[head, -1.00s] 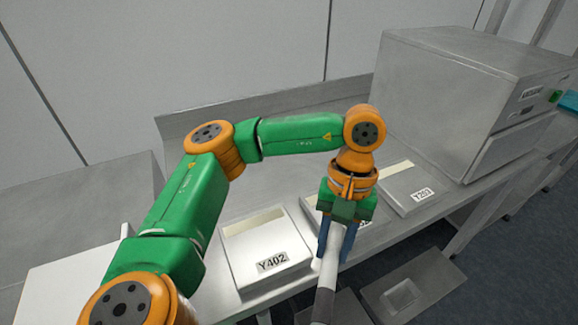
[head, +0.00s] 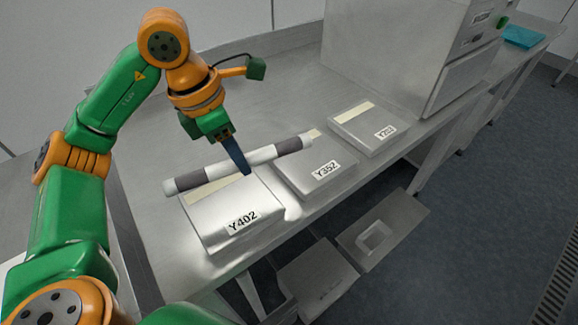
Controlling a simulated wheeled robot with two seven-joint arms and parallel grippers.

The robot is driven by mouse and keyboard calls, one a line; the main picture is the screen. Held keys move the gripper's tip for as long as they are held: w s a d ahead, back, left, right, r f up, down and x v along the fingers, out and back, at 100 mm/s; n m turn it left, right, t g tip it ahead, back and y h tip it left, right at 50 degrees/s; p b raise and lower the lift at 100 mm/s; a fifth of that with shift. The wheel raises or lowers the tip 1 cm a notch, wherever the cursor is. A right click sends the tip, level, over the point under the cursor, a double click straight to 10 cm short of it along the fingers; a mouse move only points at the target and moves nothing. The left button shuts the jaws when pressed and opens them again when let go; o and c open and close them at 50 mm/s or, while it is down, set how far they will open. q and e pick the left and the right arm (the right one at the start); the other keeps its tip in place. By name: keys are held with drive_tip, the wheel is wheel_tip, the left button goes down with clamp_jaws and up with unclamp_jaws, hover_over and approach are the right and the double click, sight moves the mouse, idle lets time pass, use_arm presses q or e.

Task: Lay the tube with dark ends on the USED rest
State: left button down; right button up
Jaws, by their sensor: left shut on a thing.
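The pale tube (head: 262,155) has a dark grey band near each end. It is held slantwise above the back of the box labelled Y402, its right end reaching over the box labelled Y352. My left gripper (head: 238,158) is shut on the tube around its middle, with one blue finger showing in front of it. Whether the tube touches the boxes I cannot tell. No label reading USED is legible in view. My right gripper is not in view.
Boxes labelled Y402 (head: 238,232), Y352 (head: 318,182) and one with a smaller label (head: 366,132) stand along the metal bench (head: 150,236). A large grey cabinet (head: 385,50) stands behind at right.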

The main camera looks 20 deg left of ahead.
sight(241, 148)
use_arm(q)
drive_tip(key=shift+a+n, duration=0.35)
drive_tip(key=shift+n, duration=0.35)
drive_tip(key=shift+w+a+n, duration=0.15)
drive_tip(key=shift+w+n, duration=0.05)
drive_tip(key=shift+n, duration=0.1)
drive_tip(key=w+a+f, duration=0.1)
drive_tip(key=w, duration=0.1)
drive_tip(key=w+a+f, duration=0.1)
drive_tip(key=w+a, duration=0.1)
drive_tip(key=w+a+f+p, duration=0.1)
drive_tip(key=w, duration=0.2)
drive_tip(key=shift+a+f, duration=0.15)
drive_tip(key=shift+a, duration=0.1)
drive_tip(key=w+f, duration=0.1)
drive_tip(key=w+a+f, duration=0.1)
drive_tip(key=f, duration=0.1)
drive_tip(key=w+a+f+p, duration=0.1)
drive_tip(key=shift+w+a+f, duration=0.15)
drive_tip(key=shift+w+f, duration=0.05)
drive_tip(key=shift+f, duration=0.2)
drive_tip(key=shift+w+a+f, duration=0.1)
drive_tip(key=shift+w+f, duration=0.15)
drive_tip(key=shift+f, duration=0.05)
drive_tip(key=f, duration=0.1)
drive_tip(key=f+p, duration=0.2)
drive_tip(key=shift+w+a+f, duration=0.2)
drive_tip(key=shift+w+f, duration=0.05)
drive_tip(key=shift+w, duration=0.05)
drive_tip(key=shift+f, duration=0.35)
